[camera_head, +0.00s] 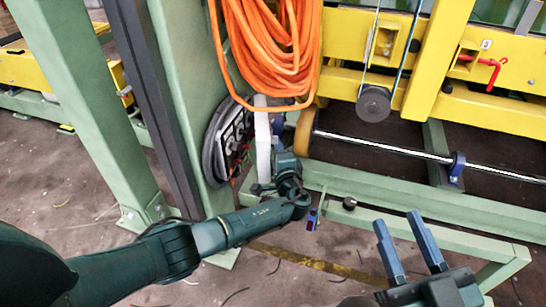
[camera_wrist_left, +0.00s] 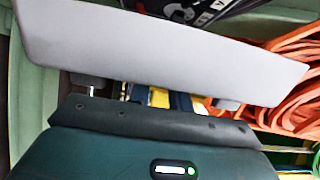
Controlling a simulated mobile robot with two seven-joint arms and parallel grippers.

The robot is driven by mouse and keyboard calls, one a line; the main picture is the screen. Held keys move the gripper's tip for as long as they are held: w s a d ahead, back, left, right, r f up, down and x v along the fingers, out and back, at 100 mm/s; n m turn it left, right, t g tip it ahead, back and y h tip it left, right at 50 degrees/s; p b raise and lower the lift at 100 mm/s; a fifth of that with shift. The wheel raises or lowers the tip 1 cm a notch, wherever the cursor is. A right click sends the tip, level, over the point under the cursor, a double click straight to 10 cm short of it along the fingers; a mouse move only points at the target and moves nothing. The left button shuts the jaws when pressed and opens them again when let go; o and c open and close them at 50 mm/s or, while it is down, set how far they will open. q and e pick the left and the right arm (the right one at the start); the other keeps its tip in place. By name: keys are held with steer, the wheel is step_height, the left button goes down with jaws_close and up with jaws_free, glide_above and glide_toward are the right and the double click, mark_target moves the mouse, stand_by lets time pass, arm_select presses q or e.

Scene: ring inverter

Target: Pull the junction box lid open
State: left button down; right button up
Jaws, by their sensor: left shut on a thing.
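The junction box (camera_head: 228,143) is mounted on the green post, its dark inside with small components showing. Its pale grey lid (camera_head: 263,145) stands out from the box on the right, seen nearly edge-on. In the left wrist view the lid (camera_wrist_left: 160,50) spans the top as a broad grey panel, with part of the dark box interior above it. My left gripper (camera_wrist_left: 165,98) is at the lid's edge, shut on it; the lid hides most of the fingers. My right gripper (camera_head: 397,218) is open and empty at the lower right, its blue fingers apart.
A coil of orange cable (camera_head: 268,45) hangs just above and right of the lid. A yellow frame (camera_head: 440,60) and a metal shaft with a yellow roller (camera_head: 304,132) stand to the right. A low green rail (camera_head: 400,220) runs behind my right gripper.

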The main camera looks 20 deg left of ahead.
arm_select(q)
steer(key=shift+w+d+r, duration=0.1)
steer(key=shift+w+d, duration=0.15)
steer(key=shift+d, duration=0.15)
arm_select(e)
steer(key=shift+w+d+r, duration=0.15)
steer(key=shift+w+d, duration=0.1)
arm_select(q)
steer(key=c, duration=1.3)
jaws_free()
steer(key=shift+s+a, duration=0.1)
arm_select(e)
steer(key=shift+s, duration=0.1)
